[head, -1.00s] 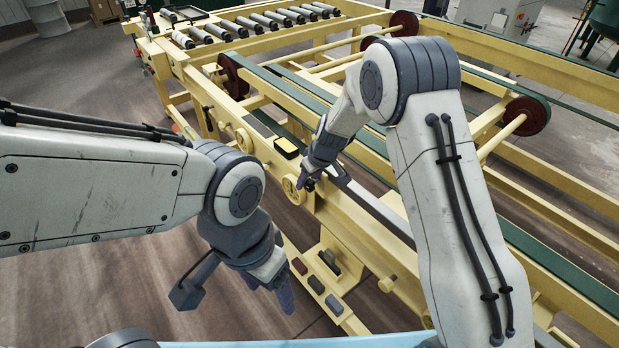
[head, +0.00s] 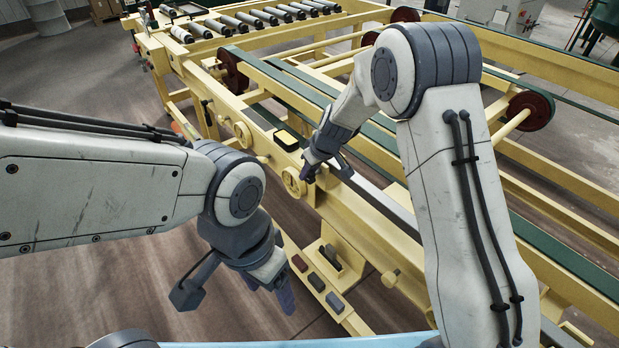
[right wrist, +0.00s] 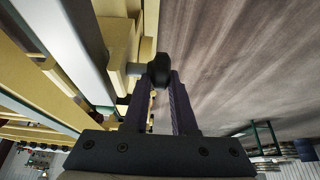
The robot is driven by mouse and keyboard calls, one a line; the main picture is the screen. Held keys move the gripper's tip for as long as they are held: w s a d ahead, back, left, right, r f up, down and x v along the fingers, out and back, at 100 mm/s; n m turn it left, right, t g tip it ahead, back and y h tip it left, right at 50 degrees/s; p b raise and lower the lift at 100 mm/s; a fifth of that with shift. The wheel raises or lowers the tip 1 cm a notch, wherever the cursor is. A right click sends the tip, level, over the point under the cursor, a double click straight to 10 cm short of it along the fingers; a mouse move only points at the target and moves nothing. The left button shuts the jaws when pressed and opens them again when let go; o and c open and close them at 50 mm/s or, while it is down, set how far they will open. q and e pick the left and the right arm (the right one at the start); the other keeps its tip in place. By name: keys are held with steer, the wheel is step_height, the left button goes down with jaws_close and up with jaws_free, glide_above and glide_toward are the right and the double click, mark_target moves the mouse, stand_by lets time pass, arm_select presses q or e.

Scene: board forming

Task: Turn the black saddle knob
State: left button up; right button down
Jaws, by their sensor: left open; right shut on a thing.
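The black saddle knob (right wrist: 160,70) is a dark round knob between the fingertips of my right gripper (right wrist: 161,78) in the right wrist view. It sits at the end of a short stem on a yellow block (right wrist: 118,50). My right gripper is shut on the knob. In the head view, my right gripper (head: 309,170) is at the yellow machine's near rail, beside a yellow handwheel (head: 293,181); the knob is mostly hidden there by the fingers. My left gripper (head: 268,289) is open and empty, hanging low in front of the machine, away from the knob.
The yellow frame (head: 365,222) fills the right side, with green strips and dark red wheels (head: 529,111). Rollers (head: 235,22) lie at the far end. A yellow ledge with small coloured blocks (head: 317,282) is near my left gripper. Open floor (head: 110,275) lies left.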

steer(key=shift+s+d+f+t+y+b, duration=0.15)
steer(key=shift+t+y+b, duration=0.55)
steer(key=shift+b, duration=4.85)
steer(key=shift+s+d+f+t+y+b, duration=0.15)
steer(key=shift+t+y+b, duration=0.55)
steer(key=shift+b, duration=4.85)
steer(key=shift+d+f+t+y+b, duration=0.25)
steer(key=shift+t+b, duration=0.85)
steer(key=shift+b, duration=4.45)
steer(key=shift+a+r+t+b, duration=0.1)
steer(key=shift+r+t+b, duration=0.2)
steer(key=shift+b, duration=0.7)
steer(key=shift+y, duration=0.25)
steer(key=c, duration=0.7)
jaws_free()
steer(key=shift+a, duration=0.1)
steer(key=shift+s+r, duration=0.1)
